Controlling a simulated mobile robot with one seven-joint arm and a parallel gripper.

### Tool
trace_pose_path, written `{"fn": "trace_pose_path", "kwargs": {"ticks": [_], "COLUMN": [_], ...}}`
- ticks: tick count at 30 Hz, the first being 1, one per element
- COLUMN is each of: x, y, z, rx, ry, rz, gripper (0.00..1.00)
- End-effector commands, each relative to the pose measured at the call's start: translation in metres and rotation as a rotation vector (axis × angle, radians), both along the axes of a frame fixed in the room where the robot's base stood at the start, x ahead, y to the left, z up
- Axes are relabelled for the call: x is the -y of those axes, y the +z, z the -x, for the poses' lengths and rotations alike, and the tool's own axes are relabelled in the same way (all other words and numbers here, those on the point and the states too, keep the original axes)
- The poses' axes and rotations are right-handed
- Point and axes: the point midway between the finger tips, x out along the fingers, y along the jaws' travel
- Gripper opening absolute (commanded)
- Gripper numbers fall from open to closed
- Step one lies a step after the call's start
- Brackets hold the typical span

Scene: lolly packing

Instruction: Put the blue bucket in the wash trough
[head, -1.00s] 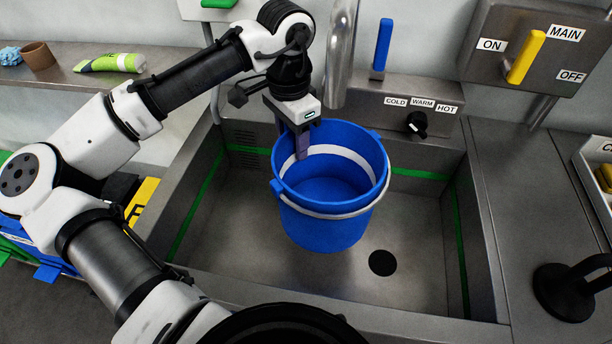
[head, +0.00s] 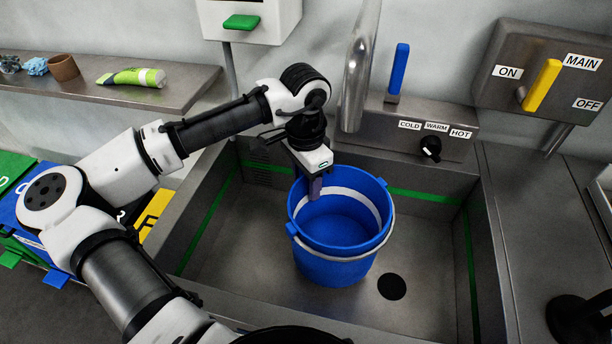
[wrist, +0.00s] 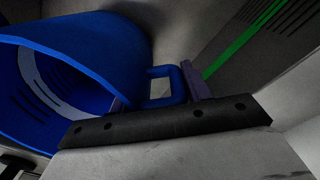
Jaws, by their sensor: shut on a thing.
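The blue bucket (head: 335,268) with a white band inside and a pale handle is upright within the metal wash trough (head: 228,262), left of the drain. Its base is at or very near the trough floor; I cannot tell if it touches. My gripper (head: 315,187) is shut on the bucket at its upper back-left rim. In the wrist view, the bucket (wrist: 85,35) is at the left, and its square blue side lug sits between the fingers (wrist: 158,92). The trough has a green line around its walls.
A drain hole (head: 391,287) is right of the bucket. A tap spout (head: 358,75) hangs behind it. A blue lever (head: 398,70), a temperature knob (head: 430,148) and a yellow main lever (head: 542,84) are at the back. Coloured bins (head: 25,205) stand left.

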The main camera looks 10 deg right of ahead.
Motion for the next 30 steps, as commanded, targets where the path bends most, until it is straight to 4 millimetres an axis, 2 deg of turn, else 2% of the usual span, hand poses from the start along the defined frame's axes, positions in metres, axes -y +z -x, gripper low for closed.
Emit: {"fn": "trace_pose_path", "kwargs": {"ticks": [7, 8, 12, 23, 27, 30], "x": [0.000, 0.000, 0.000, 0.000, 0.000, 0.000], "y": [-0.004, -0.005, -0.004, -0.001, 0.013, 0.034], "z": [0.000, 0.000, 0.000, 0.000, -0.001, -0.002], "rx": [0.001, 0.001, 0.001, 0.001, 0.004, 0.004], "ry": [0.000, 0.000, 0.000, 0.000, 0.001, 0.001], "rz": [0.001, 0.000, 0.000, -0.002, -0.001, 0.002], "gripper": [0.00, 0.50, 0.69, 0.69, 0.69, 0.69]}}
